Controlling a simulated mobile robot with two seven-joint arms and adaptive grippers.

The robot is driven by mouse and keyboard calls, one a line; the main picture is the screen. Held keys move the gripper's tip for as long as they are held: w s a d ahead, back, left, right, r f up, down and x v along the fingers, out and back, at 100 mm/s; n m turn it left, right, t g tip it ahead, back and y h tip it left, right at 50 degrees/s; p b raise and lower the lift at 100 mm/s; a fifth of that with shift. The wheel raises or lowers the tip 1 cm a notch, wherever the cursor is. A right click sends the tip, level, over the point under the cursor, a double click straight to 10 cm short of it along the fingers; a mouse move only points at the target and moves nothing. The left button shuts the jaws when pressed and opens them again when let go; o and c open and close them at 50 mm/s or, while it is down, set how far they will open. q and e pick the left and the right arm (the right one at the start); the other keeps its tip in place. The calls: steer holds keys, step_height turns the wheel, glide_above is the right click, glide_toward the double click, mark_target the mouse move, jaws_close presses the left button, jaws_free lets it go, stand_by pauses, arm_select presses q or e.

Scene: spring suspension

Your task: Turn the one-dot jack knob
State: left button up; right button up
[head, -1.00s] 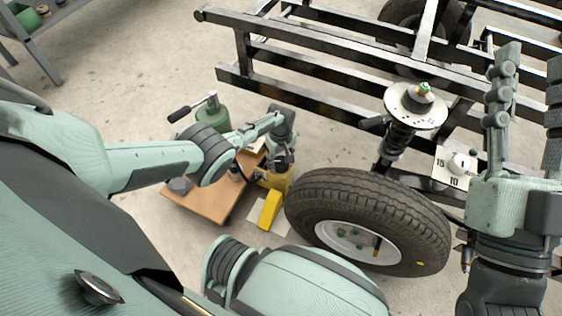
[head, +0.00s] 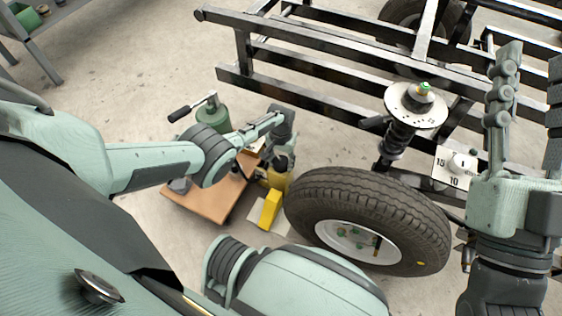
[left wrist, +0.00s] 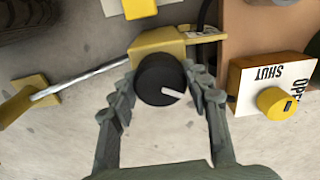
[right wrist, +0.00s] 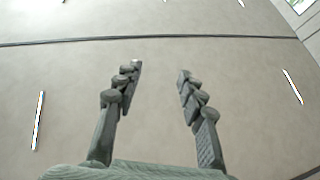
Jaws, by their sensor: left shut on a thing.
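A round black knob (left wrist: 160,80) with a white pointer line sits at the end of a yellow jack body (left wrist: 160,47) in the left wrist view. No dot mark is readable on it. My left gripper (left wrist: 164,88) has its fingers on both sides of the knob and is shut on it. In the head view my left gripper (head: 281,162) reaches down over the yellow jack (head: 275,181), hiding the knob. My right gripper (right wrist: 160,72) is open and empty, fingers apart; in the head view its arm is raised at the right.
A wheel (head: 368,220) stands just right of the jack. A spring strut (head: 400,135) and black frame (head: 330,60) are behind. A wooden board (head: 208,202) bears a green cylinder (head: 212,115). A yellow valve knob (left wrist: 277,102) with SHUT and OPEN lettering is right of the black knob.

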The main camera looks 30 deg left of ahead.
mark_target(281, 161)
arm_select(q)
steer(key=m, duration=0.7)
steer(key=shift+s, duration=0.1)
steer(key=m, duration=0.6)
steer(key=shift+b, duration=0.4)
steer(key=shift+m, duration=0.3)
steer(key=o, duration=1.2)
steer(key=shift+c, duration=0.2)
steer(key=shift+r, duration=0.15)
steer(key=shift+r, duration=0.25)
step_height(281, 161, up, 11)
